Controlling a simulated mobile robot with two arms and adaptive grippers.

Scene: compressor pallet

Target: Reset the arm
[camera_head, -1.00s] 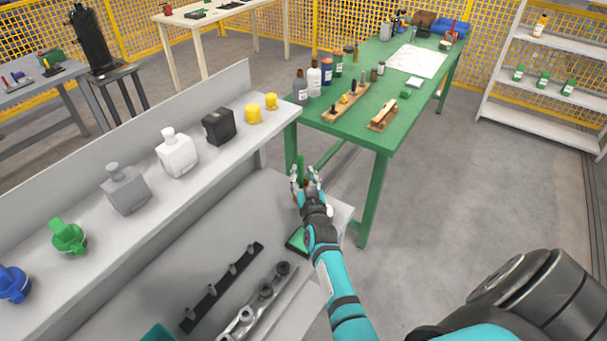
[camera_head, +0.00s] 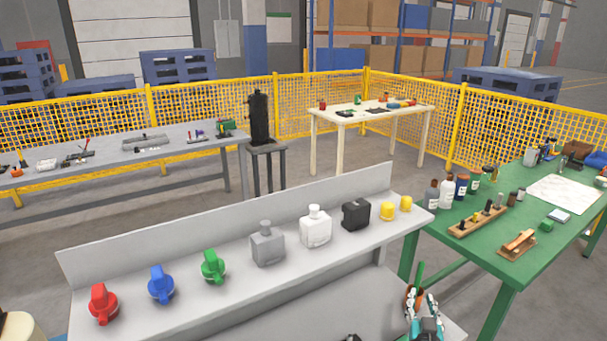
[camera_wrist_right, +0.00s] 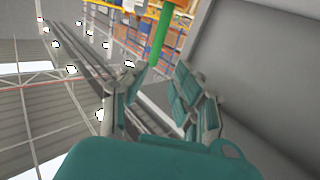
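My right gripper (camera_head: 424,296) is at the bottom right of the head view, pointing up, over the right end of the grey bench's lower surface (camera_head: 345,300). Its fingers stand apart in the right wrist view (camera_wrist_right: 158,80), with a visible gap between them. A slim green bar (camera_wrist_right: 162,30) shows past the fingertips there; I cannot tell whether it is a loose thing or part of the green table. My left gripper is not in view.
The grey bench shelf (camera_head: 190,311) holds red (camera_head: 103,303), blue (camera_head: 161,284) and green (camera_head: 213,266) knobs, grey (camera_head: 267,245) and white (camera_head: 315,228) bottles, a black block (camera_head: 356,214) and yellow caps (camera_head: 387,211). A green table (camera_head: 475,258) stands close on the right.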

